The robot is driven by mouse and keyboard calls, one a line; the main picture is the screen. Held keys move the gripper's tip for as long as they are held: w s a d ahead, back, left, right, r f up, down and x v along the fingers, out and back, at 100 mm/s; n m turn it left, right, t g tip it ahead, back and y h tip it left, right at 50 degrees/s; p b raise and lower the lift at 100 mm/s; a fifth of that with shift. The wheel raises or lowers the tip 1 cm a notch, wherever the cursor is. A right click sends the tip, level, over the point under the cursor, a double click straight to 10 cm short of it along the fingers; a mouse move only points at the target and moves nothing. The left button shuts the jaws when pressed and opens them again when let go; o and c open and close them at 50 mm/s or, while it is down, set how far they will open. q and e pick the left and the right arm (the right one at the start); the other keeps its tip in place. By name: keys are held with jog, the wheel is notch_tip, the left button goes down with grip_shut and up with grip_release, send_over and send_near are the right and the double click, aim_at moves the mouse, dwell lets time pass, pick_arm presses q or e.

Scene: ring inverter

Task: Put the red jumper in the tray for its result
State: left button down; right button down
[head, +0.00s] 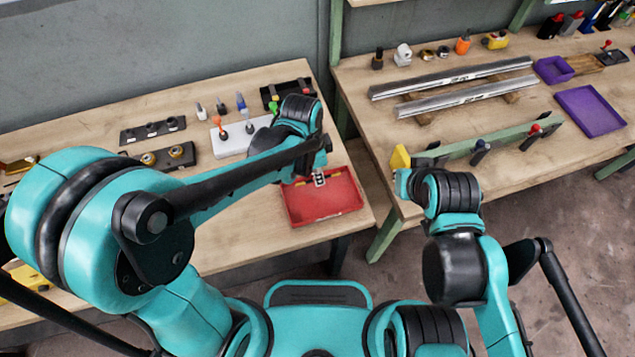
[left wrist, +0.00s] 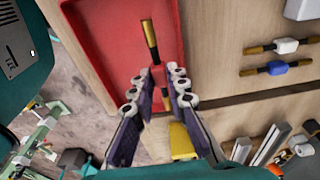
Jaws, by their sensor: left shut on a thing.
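The red tray (head: 335,208) lies at the front right corner of the left bench in the head view. It fills the upper left of the left wrist view (left wrist: 95,50). My left gripper (head: 318,179) is over the tray's far edge. In the left wrist view its fingers (left wrist: 160,76) are shut on the red jumper (left wrist: 150,38), whose gold and black ends stick out against the tray. Its red body is hard to tell from the tray floor and is partly hidden by the fingers. My right arm is over the right bench; its fingers are hidden.
A white jumper (left wrist: 286,45) and a blue jumper (left wrist: 278,68) lie on wood beside the tray. The right bench holds metal rails (head: 450,78), a yellow block (head: 399,158) and a purple tray (head: 592,112).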

pick_arm(q)
notch_tip(320, 180, down, 4)
jog(key=shift+f+b, duration=0.1)
jog(key=shift+b, duration=0.8)
jog(key=c, duration=1.8)
grip_release()
